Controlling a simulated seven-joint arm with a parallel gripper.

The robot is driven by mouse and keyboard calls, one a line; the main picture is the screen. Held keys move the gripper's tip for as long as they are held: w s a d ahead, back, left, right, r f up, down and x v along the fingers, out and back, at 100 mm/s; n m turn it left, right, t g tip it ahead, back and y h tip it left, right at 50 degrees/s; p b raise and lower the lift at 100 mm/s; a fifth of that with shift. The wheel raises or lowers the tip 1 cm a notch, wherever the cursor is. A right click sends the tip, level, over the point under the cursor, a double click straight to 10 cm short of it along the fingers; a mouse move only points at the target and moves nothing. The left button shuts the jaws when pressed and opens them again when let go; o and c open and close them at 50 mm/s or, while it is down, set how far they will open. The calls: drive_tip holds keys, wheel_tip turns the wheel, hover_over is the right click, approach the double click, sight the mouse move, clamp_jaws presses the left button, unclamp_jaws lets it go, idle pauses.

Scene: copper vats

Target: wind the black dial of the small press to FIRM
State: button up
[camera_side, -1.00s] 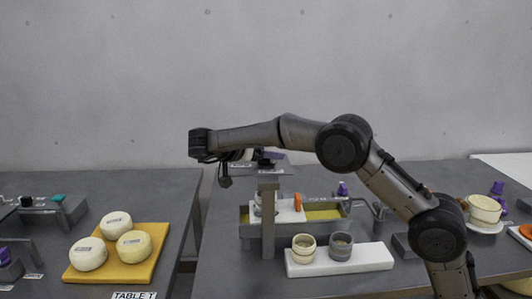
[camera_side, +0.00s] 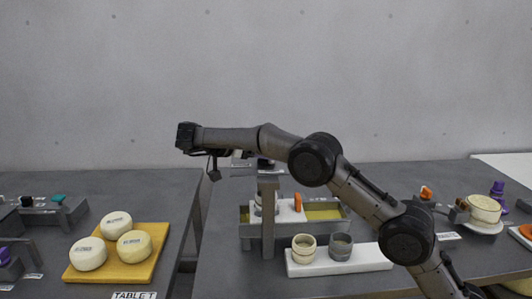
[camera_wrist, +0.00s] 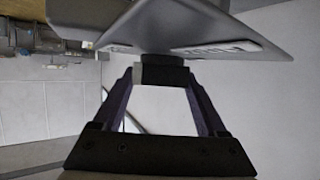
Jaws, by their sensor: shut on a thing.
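In the wrist view the black dial (camera_wrist: 162,60) sits on a tilted grey panel (camera_wrist: 170,22). My gripper (camera_wrist: 162,76) is shut on it, one finger on each side. White labels (camera_wrist: 217,49) lie on the panel beside the dial; their lettering appears upside down and I cannot read it surely. The dial's pointer and setting cannot be made out. In the side view my gripper (camera_side: 262,163) is small and partly hidden by my own arm, over a grey plate (camera_side: 245,171) at the back of the middle table.
A grey post (camera_side: 268,225) and a trough (camera_side: 320,213) with an orange upright piece (camera_side: 298,202) stand in front. Two cups (camera_side: 341,246) sit on a white board (camera_side: 365,259). At left, white rounds (camera_side: 88,253) lie on a yellow board (camera_side: 150,265). A gap separates the tables.

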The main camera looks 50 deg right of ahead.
drive_tip(key=o, duration=1.3)
drive_tip(key=shift+n+t, duration=0.3)
drive_tip(key=n+t, duration=0.4)
drive_tip(key=t, duration=0.1)
drive_tip(key=n+t+y, duration=0.1)
drive_tip(key=n+t, duration=0.2)
drive_tip(key=n+t+y, duration=0.1)
drive_tip(key=n+t, duration=0.2)
drive_tip(key=shift+d+t+y, duration=0.1)
drive_tip(key=shift+t+y, duration=0.2)
drive_tip(key=shift+y, duration=0.1)
drive_tip(key=n+t+y, duration=0.1)
drive_tip(key=n+y, duration=0.1)
drive_tip(key=n+t+y, duration=0.2)
drive_tip(key=n, duration=0.1)
drive_tip(key=shift+n+t+y, duration=0.3)
drive_tip(key=shift+y, duration=0.1)
drive_tip(key=shift+n+t+y, duration=0.4)
drive_tip(key=shift+n+y, duration=2.4)
drive_tip(key=shift+y, duration=0.5)
